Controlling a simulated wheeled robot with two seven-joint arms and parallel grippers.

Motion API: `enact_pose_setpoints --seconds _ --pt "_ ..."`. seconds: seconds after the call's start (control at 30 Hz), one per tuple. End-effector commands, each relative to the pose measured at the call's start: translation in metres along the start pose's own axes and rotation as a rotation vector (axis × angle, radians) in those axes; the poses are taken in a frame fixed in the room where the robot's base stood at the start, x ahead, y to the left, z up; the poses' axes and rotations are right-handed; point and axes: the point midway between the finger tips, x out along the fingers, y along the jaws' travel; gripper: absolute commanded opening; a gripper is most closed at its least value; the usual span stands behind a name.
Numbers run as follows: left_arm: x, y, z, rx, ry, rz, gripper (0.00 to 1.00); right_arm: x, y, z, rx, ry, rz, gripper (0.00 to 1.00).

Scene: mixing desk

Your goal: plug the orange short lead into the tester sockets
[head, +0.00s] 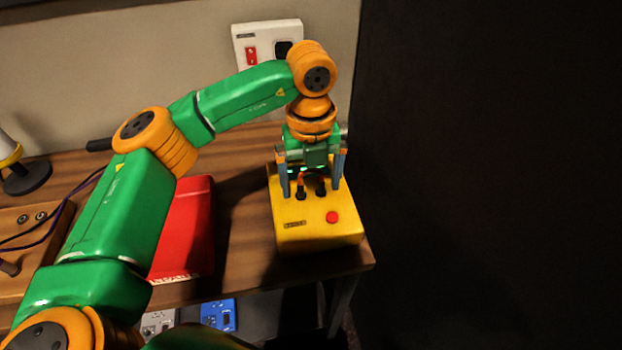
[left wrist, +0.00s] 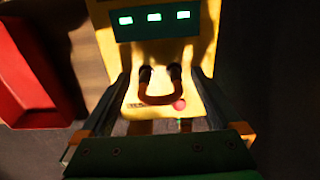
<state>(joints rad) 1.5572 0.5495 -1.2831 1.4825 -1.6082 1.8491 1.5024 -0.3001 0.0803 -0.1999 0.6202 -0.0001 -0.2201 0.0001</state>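The yellow tester (head: 310,232) stands at the right end of the desk, with a red button on its top. In the left wrist view the tester (left wrist: 207,20) has a dark panel with three lit green windows. The orange short lead (head: 301,180) is a U-shaped loop with two black plugs. The lead (left wrist: 160,99) has both plugs standing at the tester's sockets and they look seated, though the socket openings are hidden. My left gripper (head: 311,192) is open, pointing down, with its fingers apart on either side of the lead. My right gripper is not in view.
A red tray (head: 190,235) lies left of the tester. A wooden board (head: 12,216) with sockets and dark cables is at the far left. A white wall panel (head: 267,43) with a red switch is behind. The desk edge is close to the tester's right.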

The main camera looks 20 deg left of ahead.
Motion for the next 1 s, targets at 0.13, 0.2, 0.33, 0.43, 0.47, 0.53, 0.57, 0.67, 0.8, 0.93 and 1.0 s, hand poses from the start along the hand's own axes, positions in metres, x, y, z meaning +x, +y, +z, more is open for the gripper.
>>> enact_pose_setpoints --seconds 0.13,0.2,0.33,0.43,0.47,0.53,0.57,0.67,0.8,0.93,1.0 --pt "0.0 0.0 0.0 0.0 0.0 0.0 0.99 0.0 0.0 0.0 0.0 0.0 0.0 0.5" --pt "0.0 0.0 0.0 0.0 0.0 0.0 0.99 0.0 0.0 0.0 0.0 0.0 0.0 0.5" --pt "-0.006 0.0 0.001 -0.001 -0.002 -0.001 0.99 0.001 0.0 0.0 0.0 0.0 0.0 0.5" --pt "-0.023 -0.001 0.0 -0.001 -0.003 -0.003 0.99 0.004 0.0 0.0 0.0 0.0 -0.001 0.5" --pt "-0.029 -0.001 0.001 -0.001 -0.003 -0.003 0.99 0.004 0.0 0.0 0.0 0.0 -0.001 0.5" --pt "-0.042 -0.001 0.001 -0.002 -0.002 -0.003 0.99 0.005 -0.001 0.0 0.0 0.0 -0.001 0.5" --pt "-0.048 -0.001 0.0 -0.001 -0.002 -0.002 0.99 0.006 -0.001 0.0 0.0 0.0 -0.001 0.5" --pt "-0.062 0.0 0.0 0.0 -0.001 0.0 0.99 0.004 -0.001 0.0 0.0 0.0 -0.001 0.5" --pt "-0.071 0.0 0.0 -0.001 -0.001 0.0 0.99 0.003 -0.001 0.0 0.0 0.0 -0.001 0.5" --pt "-0.071 0.0 0.0 0.0 0.0 0.0 0.99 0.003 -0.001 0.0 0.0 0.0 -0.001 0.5" --pt "-0.071 0.0 0.0 0.0 0.0 0.0 0.99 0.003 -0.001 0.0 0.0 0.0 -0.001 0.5"
